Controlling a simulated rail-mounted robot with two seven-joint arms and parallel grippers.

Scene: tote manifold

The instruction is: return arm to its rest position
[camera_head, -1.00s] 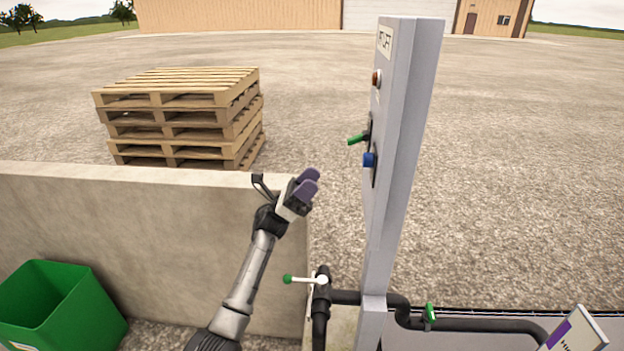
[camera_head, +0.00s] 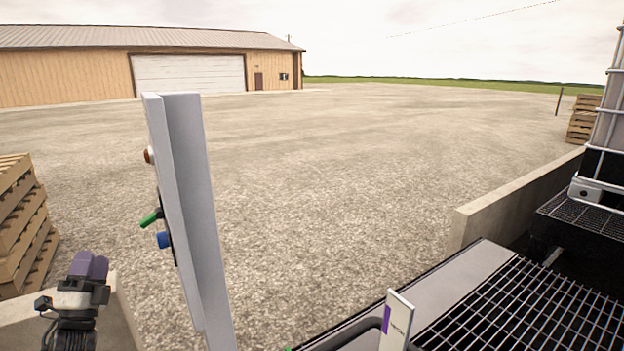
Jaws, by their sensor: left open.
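My left gripper (camera_head: 89,267) is at the lower left, with its purple fingers pointing up. It is open and holds nothing that I can see. It stands apart from the grey control post (camera_head: 190,210), to the left of it. The post carries a green lever (camera_head: 150,217), a blue knob (camera_head: 163,240) and a reddish-brown button (camera_head: 148,155) on its left side. My right arm and gripper are not in view.
A concrete wall (camera_head: 125,322) is behind my left gripper, with stacked pallets (camera_head: 22,225) beyond. A metal grating (camera_head: 530,310), a small sign (camera_head: 396,322) and a caged tote (camera_head: 606,140) are at the right. Open gravel lies in the middle.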

